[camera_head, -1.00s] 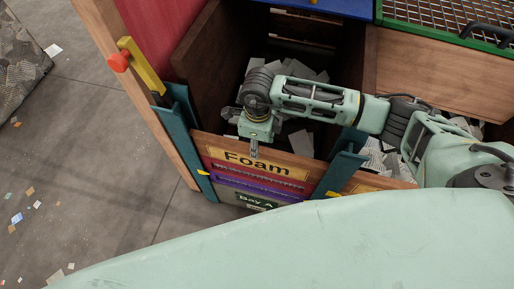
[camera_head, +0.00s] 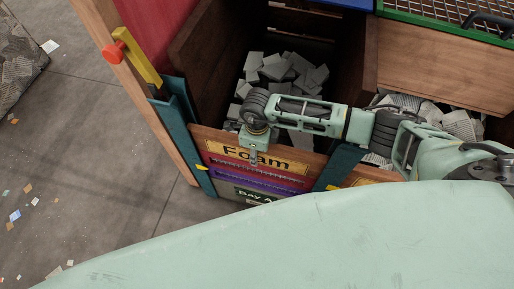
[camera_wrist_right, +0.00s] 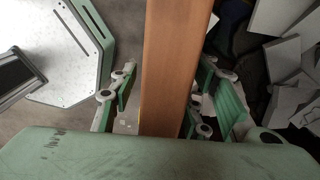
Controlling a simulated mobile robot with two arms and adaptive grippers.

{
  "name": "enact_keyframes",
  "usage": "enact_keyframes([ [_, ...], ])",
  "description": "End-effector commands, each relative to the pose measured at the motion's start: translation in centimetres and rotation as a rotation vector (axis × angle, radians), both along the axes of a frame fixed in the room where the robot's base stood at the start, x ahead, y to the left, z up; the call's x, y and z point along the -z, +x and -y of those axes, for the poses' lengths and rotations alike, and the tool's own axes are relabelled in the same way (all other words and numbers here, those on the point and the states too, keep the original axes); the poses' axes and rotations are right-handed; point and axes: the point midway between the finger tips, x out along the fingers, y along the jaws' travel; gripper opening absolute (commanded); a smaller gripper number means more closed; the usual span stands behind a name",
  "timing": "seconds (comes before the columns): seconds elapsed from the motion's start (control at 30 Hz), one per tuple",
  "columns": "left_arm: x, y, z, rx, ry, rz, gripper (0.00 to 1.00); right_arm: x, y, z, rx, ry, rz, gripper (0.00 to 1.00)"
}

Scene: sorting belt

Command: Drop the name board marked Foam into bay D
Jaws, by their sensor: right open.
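The Foam name board (camera_head: 290,165) is a wooden-topped board with a yellow label, standing in the teal slotted posts (camera_head: 181,120) at the front of a bay marked Bay A. My right gripper (camera_head: 254,157) points down at the board's top edge, covering part of the label. In the right wrist view the board's brown top edge (camera_wrist_right: 176,55) runs between the open fingers (camera_wrist_right: 166,98), with a gap visible on at least the left side. My left gripper is not in view. I cannot make out a bay D sign.
Red and purple boards (camera_head: 250,180) sit below the Foam board, above the Bay A sign (camera_head: 254,196). Grey pieces (camera_head: 282,68) lie in the bay behind. The floor at left has scraps.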

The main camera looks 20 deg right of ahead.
Motion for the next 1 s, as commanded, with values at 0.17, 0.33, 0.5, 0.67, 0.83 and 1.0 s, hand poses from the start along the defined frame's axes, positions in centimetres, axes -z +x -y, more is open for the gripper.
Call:
enact_keyframes([
  [0.17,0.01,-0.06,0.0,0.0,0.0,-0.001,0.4,-0.01,-0.01,-0.02,0.0,0.0,0.0,0.4],
  [0.33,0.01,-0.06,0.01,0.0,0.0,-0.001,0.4,-0.02,-0.01,-0.02,0.0,0.0,0.0,0.25],
  [0.5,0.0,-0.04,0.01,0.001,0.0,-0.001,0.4,-0.03,0.0,-0.01,0.0,0.0,0.0,0.1],
  [0.67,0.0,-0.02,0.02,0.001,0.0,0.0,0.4,-0.03,0.0,-0.01,0.001,0.0,0.0,0.0],
  [0.83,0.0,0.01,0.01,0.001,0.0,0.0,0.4,-0.04,0.0,0.0,0.001,0.0,0.0,0.0],
  [1.0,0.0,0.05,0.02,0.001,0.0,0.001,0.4,-0.04,0.01,0.01,0.001,0.0,0.0,0.0],
])
